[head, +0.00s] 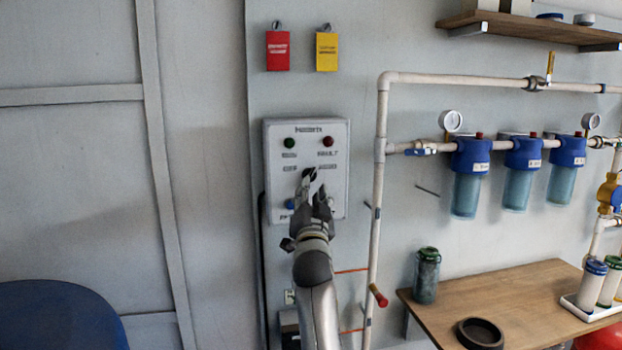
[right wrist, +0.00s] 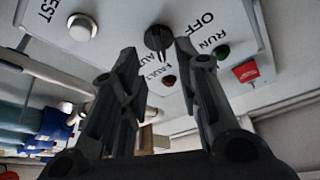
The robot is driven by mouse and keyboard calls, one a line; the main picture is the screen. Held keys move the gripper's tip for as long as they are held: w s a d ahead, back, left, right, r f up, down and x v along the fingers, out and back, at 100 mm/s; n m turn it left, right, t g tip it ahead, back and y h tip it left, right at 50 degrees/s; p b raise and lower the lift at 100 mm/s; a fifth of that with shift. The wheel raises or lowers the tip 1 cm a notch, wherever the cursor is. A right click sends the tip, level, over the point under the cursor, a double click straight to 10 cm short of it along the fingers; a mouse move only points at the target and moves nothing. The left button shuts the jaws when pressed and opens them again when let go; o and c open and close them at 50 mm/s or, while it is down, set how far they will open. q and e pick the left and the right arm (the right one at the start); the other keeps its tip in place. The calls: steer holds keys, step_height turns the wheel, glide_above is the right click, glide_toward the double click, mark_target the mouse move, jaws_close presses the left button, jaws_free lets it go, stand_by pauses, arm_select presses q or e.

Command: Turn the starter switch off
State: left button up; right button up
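The starter switch is a black rotary knob (right wrist: 158,38) on a pale wall-mounted control box (head: 274,200). In the right wrist view, an OFF label is on the knob's right and a partly hidden label, seemingly AUTO, is on its left. The knob's grip bar lies roughly between these labels; its exact setting is unclear. My right gripper (head: 311,184) is at the box front, partly covering the knob in the head view. In the right wrist view (right wrist: 158,62) its fingers are apart, with the knob beyond and between the tips; no contact is visible. My left gripper is out of view.
A green lamp (head: 289,142) and a red lamp (head: 328,141) sit above the knob; a blue button (head: 290,204) sits below. A vertical pipe (head: 376,230) runs close to the box's right. Blue filter housings (head: 472,155) and a wooden bench (head: 530,293) are farther right.

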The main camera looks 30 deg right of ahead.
steer(key=shift+p+x, duration=0.4)
steer(key=shift+x, duration=2.25)
steer(key=shift+s+r, duration=0.1)
jaws_close()
